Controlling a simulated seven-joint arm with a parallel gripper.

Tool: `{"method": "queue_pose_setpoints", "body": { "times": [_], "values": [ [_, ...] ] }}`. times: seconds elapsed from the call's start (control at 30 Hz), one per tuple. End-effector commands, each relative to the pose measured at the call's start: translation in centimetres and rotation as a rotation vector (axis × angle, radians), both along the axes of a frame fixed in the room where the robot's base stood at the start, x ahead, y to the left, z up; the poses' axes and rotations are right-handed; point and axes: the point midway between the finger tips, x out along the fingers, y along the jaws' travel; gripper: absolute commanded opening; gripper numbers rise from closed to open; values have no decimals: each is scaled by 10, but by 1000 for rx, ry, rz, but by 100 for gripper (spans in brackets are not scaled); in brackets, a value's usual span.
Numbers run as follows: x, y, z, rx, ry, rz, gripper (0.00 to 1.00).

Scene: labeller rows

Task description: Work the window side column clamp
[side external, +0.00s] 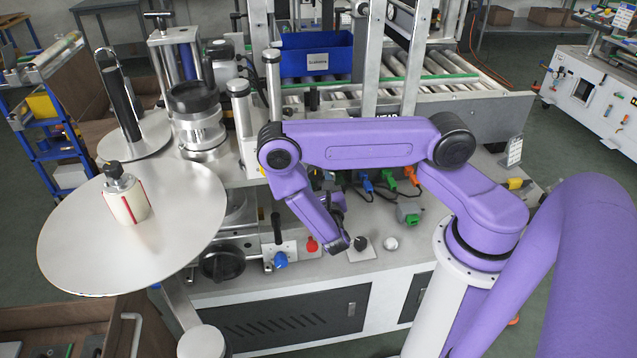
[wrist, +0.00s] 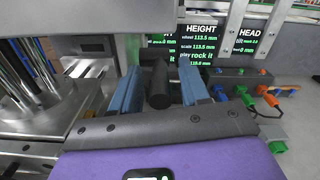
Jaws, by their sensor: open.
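In the wrist view a black cylindrical handle (wrist: 160,85), which looks like a clamp lever, stands between the two blue fingers of my gripper (wrist: 158,90). The fingers are spread, with a visible gap to the handle on each side. I cannot tell from the label-free handle which column clamp it is. In the side external view my purple forearm hides most of the gripper and the handle. Another black upright lever (side external: 277,228) stands left of my arm there.
Coloured plugs (wrist: 243,95) and a green connector (wrist: 277,144) lie right of the gripper. A dark display (wrist: 205,50) reading HEIGHT stands behind the handle. Metal posts (wrist: 25,80) rise at left. Blue (side external: 280,260) and red (side external: 312,244) knobs sit along the bench front.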

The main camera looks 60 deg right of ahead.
Motion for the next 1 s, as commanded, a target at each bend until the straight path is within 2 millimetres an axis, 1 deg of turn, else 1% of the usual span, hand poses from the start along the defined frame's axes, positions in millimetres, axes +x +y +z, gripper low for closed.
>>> {"method": "queue_pose_setpoints", "body": {
  "times": [0.13, 0.17, 0.2, 0.27, 0.3, 0.57, 1.0],
  "values": [
    [0, 0, 0, 0, 0, 0, 45],
    [0, 0, 0, 0, 0, 0, 39],
    [0, 0, 0, 0, 0, 0, 26],
    [0, 0, 0, 0, 0, 0, 6],
    [0, 0, 0, 0, 0, 0, 0],
    [0, 0, -2, -17, -13, -1, 0],
    [2, -2, -19, -207, -209, -1, 0]
  ]
}}
